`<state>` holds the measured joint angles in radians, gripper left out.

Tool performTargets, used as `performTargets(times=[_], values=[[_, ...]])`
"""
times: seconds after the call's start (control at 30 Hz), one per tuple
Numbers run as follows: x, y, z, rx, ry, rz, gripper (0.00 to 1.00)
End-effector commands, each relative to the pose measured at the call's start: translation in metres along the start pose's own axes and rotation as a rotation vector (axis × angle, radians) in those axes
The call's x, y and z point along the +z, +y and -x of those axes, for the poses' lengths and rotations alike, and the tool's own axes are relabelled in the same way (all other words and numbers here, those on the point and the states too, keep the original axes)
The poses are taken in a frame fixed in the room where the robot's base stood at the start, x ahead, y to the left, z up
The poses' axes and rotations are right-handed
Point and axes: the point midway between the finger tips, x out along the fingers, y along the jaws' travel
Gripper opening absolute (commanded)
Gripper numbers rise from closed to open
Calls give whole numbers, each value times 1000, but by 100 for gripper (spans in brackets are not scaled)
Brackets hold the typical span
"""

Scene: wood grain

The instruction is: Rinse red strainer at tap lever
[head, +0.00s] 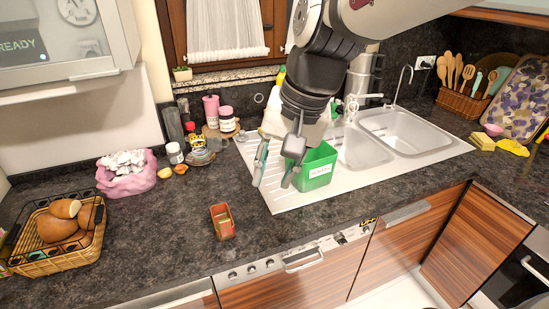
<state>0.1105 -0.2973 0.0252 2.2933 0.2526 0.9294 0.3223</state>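I cannot clearly make out a red strainer. A small reddish-brown open rectangular piece (222,221) lies on the dark counter, left of the sink's drainboard; I cannot tell if it is the strainer. A pale tap with a lever (361,99) stands behind the sink basins, partly beside my arm. My gripper (272,181) hangs over the left part of the drainboard, fingers pointing down and spread apart, with nothing seen between them. It is right of and beyond the reddish piece, clear of it. My arm hides part of the back wall and sink area.
A green box (317,169) stands on the drainboard (285,203) close right of my gripper. A double sink (400,130) is further right. A basket of bread (55,237), a pink bag (127,174) and jars (227,119) line the left and back. The front counter is mostly clear.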

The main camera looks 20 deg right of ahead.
Motion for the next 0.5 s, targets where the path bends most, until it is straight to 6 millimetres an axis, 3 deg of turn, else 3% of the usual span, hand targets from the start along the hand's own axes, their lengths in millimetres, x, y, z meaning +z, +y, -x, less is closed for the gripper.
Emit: performTargets(times=[0.2,0.5], values=[[39,28,36,46,170,340,29],[61,52,52,98,283,568,29]])
